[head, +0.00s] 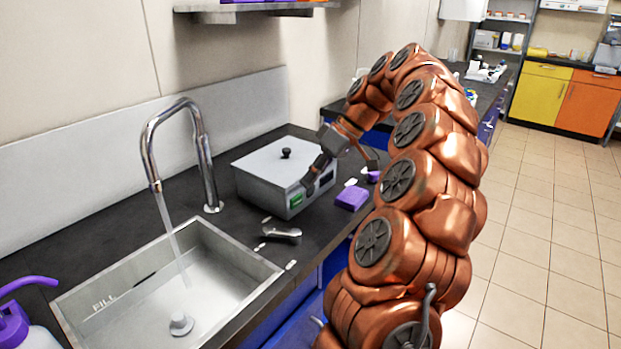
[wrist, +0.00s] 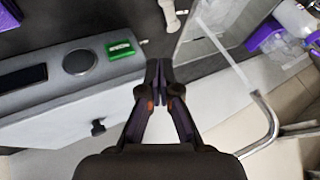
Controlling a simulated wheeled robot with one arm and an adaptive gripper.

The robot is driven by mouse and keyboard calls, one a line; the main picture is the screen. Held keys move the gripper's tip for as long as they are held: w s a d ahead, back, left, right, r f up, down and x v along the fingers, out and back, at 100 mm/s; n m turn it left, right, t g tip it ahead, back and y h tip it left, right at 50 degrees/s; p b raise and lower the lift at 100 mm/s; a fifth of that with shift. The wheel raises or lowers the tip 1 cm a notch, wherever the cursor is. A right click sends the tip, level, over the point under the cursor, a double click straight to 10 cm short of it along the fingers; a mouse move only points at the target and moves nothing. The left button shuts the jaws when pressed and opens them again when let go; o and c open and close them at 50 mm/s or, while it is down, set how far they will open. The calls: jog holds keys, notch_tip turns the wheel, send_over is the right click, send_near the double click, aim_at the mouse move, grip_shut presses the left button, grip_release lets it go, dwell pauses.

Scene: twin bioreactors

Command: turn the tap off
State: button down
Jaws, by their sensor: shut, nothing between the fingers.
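The chrome tap (head: 203,160) arches over the sink, and water (head: 175,240) runs from its spout into the basin. A metal lever (head: 281,233) lies low on the counter between the sink and the grey box; it also shows as a pale piece at the top of the wrist view (wrist: 170,16). My gripper (head: 309,186) is over the front of the grey box, apart from the lever. In the wrist view my gripper (wrist: 159,86) has its fingertips together with nothing between them. The tap's curved pipe shows at the right there (wrist: 270,125).
The grey lidded box (head: 268,170) with a green switch (head: 296,200) stands right of the tap. A purple sponge-like block (head: 352,197) lies near the counter edge. The steel sink (head: 245,262) is at the front left, with a purple-topped bottle (head: 14,325) beside it.

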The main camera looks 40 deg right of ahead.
jog(key=shift+a, duration=0.1)
jog(key=s+a+f+g+h, duration=0.15)
jog(key=s+a, duration=0.25)
jog(key=a, duration=0.7)
jog(key=s+a+f+g+h, duration=0.15)
jog(key=s+a, duration=0.25)
jog(key=a, duration=0.7)
jog(key=s+a+f+m+g+h, duration=0.1)
jog(key=s+f, duration=0.4)
jog(key=s, duration=0.5)
jog(key=s+a+f+m+g+h, duration=0.1)
jog(key=s+f, duration=0.4)
jog(key=s, duration=0.5)
jog(key=shift+s+a+f+m+g+h, duration=0.3)
jog(key=shift+a+m+g+h, duration=0.1)
jog(key=shift+m+h, duration=0.5)
